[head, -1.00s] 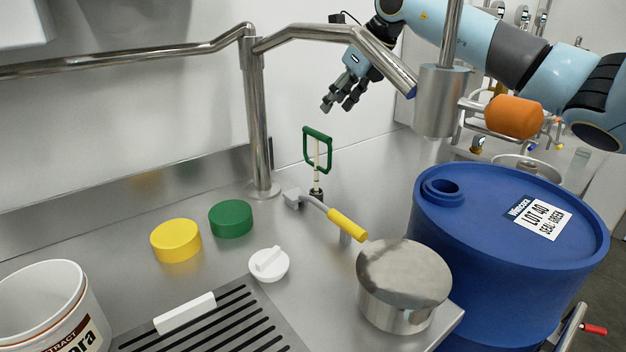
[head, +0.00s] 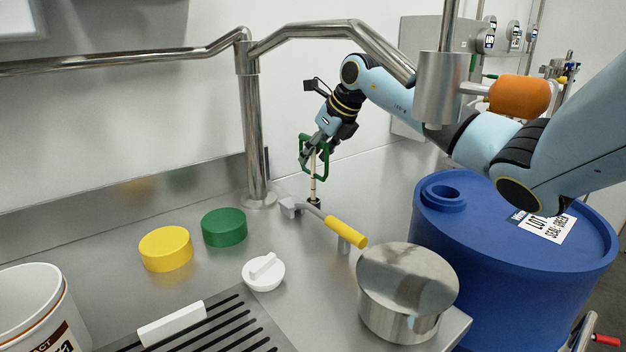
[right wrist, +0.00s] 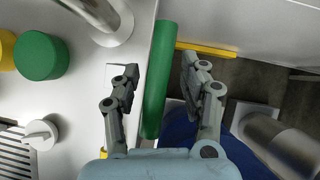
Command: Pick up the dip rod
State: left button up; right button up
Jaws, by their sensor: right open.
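The dip rod has a green loop handle (head: 327,158) and a thin pale shaft (head: 313,188). It stands upright in a small dark holder at the back of the steel counter. My right gripper (head: 307,156) is at the handle, coming down from above. In the right wrist view the green handle bar (right wrist: 158,80) runs between the two open fingers (right wrist: 158,72), with gaps on both sides. The head view does not show whether any finger touches it. My left gripper is not in view.
A yellow-handled lever (head: 346,232) is just in front of the rod. A steel pot (head: 405,290), blue drum (head: 500,260), green cap (head: 224,228), yellow cap (head: 166,249) and white knob (head: 263,272) are nearby. A steel pipe (head: 255,140) rises to the left.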

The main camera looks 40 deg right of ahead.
jog(key=shift+w+f, duration=0.2)
jog(key=shift+f, duration=0.1)
grip_shut()
jog(key=shift+r, duration=0.15)
notch_tip(320, 180, up, 18)
jog(key=p, duration=1.1)
